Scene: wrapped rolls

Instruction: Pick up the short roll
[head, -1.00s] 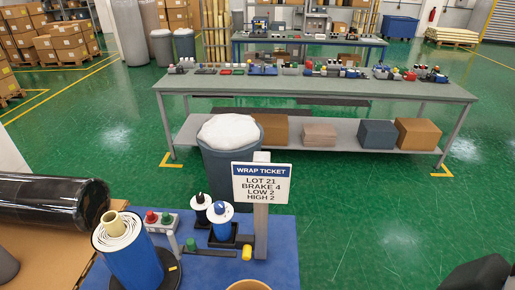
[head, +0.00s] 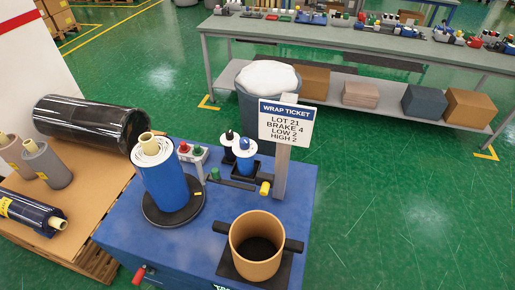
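Several rolls are in view, and I cannot tell for certain which one is the short roll. A blue-wrapped roll (head: 167,185) with a white end and tan core stands upright on a round black plate (head: 150,214) on the blue bench. Two grey rolls stand slightly tilted on the brown board at left; the nearer grey roll (head: 50,168) has a tan core and a yellow label. A dark blue shiny roll (head: 32,215) lies at the left edge, partly cut off. A long black wrapped roll (head: 90,122) lies behind them. Neither gripper is in view.
The blue bench (head: 210,255) carries a tan open cylinder (head: 256,250), a button box (head: 192,152), two small spools and a wrap ticket sign (head: 286,122). A grey bin (head: 258,100) stands behind. Green floor (head: 400,200) is clear at right.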

